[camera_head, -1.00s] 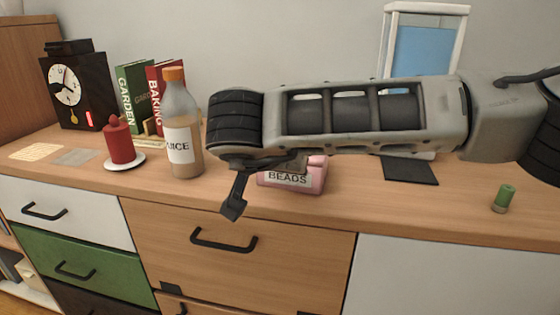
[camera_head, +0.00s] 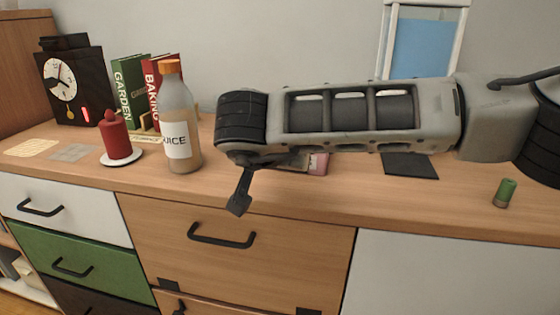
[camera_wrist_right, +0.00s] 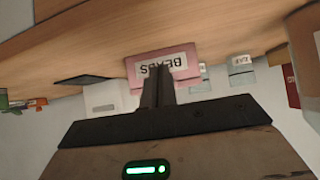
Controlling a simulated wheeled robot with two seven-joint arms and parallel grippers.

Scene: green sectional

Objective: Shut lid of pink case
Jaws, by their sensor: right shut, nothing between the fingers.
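The pink case (camera_head: 319,163) stands on the wooden dresser top. In the head view my right arm hides most of it, leaving a small front and right part visible. In the right wrist view the pink case (camera_wrist_right: 134,70) appears upside down with its white BEADS label. I cannot tell how its lid stands. My right gripper (camera_head: 240,202) is shut and empty, hanging by the dresser's front edge, left of and nearer than the case. Its fingers (camera_wrist_right: 157,88) overlap the case in the wrist view; contact cannot be told. My left gripper is not in view.
A juice bottle (camera_head: 179,125) stands left of my right gripper, with a red candle (camera_head: 115,137) on a white plate beyond it. Books (camera_head: 132,92) and a clock (camera_head: 68,85) are behind. A small green cylinder (camera_head: 505,193) stands at the right. The front strip of the top is clear.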

